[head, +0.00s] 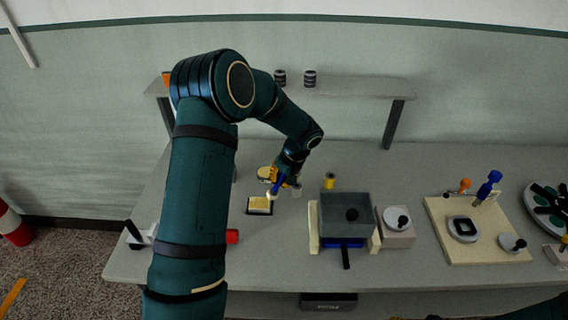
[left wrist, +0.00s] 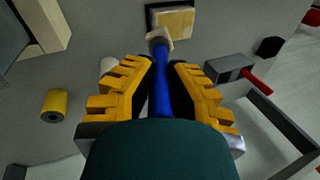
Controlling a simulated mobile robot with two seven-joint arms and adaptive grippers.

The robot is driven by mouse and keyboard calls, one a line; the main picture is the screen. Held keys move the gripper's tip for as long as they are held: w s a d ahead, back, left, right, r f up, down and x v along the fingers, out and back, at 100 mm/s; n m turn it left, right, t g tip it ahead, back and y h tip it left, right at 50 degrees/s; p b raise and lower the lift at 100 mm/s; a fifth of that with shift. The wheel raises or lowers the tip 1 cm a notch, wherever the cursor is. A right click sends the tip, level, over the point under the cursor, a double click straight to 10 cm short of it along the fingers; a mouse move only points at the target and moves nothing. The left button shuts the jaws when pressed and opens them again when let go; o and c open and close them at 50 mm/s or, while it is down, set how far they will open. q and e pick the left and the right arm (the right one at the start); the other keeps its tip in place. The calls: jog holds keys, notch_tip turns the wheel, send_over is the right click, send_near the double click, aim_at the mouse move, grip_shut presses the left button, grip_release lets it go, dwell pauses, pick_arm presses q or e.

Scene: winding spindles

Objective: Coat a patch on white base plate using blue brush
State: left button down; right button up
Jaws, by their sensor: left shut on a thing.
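My left gripper (head: 284,181) has its yellow fingers closed around the handle of the blue brush (left wrist: 162,75). In the head view the blue brush (head: 276,187) points down toward the front left, its pale tip just behind a small plate. This plate (head: 259,205), with a pale yellowish face and dark edging, lies flat on the table and looks like the base plate. In the left wrist view the brush's pale head is just short of the plate (left wrist: 172,20). I cannot tell whether they touch.
A grey open box (head: 345,212) with pale side blocks stands right of the plate. A yellow spool (head: 329,181) stands behind it. A beige board (head: 477,230) with fixtures is farther right. A raised shelf (head: 350,88) runs along the back.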

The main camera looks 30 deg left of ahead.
pick_arm(q)
jog(key=shift+s+a+r, duration=0.1)
jog(key=shift+s+r, duration=0.05)
jog(key=shift+r, duration=0.4)
jog(key=shift+w+r+p, duration=0.2)
jog(key=shift+r+p, duration=0.55)
jog(key=shift+r, duration=0.35)
jog(key=shift+s+r+p, duration=0.1)
jog(key=shift+r+p, duration=0.4)
jog(key=shift+r, duration=0.45)
